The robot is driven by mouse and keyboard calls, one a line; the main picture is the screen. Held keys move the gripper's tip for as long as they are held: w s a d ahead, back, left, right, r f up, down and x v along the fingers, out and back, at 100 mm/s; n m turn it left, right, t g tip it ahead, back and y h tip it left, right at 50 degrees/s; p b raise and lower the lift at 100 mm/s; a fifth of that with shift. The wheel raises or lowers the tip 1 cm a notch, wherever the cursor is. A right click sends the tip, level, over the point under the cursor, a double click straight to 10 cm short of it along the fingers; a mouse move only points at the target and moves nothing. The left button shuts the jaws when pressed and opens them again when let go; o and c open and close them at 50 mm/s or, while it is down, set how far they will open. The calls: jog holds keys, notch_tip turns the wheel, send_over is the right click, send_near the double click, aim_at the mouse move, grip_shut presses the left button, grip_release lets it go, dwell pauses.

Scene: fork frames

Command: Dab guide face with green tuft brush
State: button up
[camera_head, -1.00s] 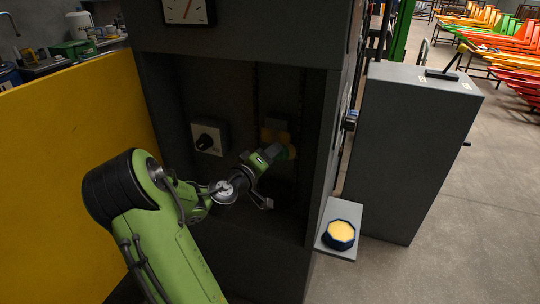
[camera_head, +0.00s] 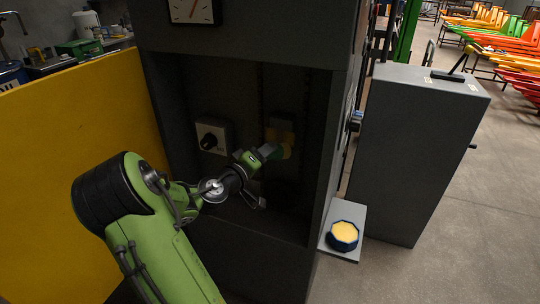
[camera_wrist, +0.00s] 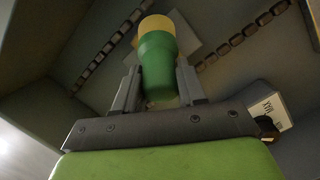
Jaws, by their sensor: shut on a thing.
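My gripper (camera_wrist: 158,90) is shut on the green tuft brush (camera_wrist: 160,62), holding it by its green body. The brush's yellow tuft (camera_wrist: 157,24) points away from the gripper. In the head view my gripper (camera_head: 259,155) is inside the dark cabinet recess, with the tuft (camera_head: 287,150) at its front. A dim yellowish block (camera_head: 280,131), likely the guide face, is on the back wall just above the tuft. In the wrist view a pale plate (camera_wrist: 187,38) shows partly behind the brush. I cannot tell whether the tuft touches it.
A dial switch (camera_head: 211,138) is on the back wall left of the gripper. Chains (camera_wrist: 232,42) run along the recess. A blue tub with yellow contents (camera_head: 342,236) stands on a small shelf (camera_head: 330,250) outside right. A yellow panel (camera_head: 80,170) stands left.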

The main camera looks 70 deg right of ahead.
jog(key=shift+w+r, duration=0.15)
jog(key=shift+w, duration=0.25)
jog(key=shift+x, duration=0.9)
jog(key=shift+w+r+p, duration=0.1)
jog(key=shift+w+p, duration=0.05)
jog(key=shift+p, duration=0.15)
jog(key=shift+a+r, duration=0.1)
jog(key=shift+r, duration=0.35)
jog(key=shift+f, duration=0.15)
jog(key=shift+f+b, duration=0.85)
jog(key=shift+f, duration=0.05)
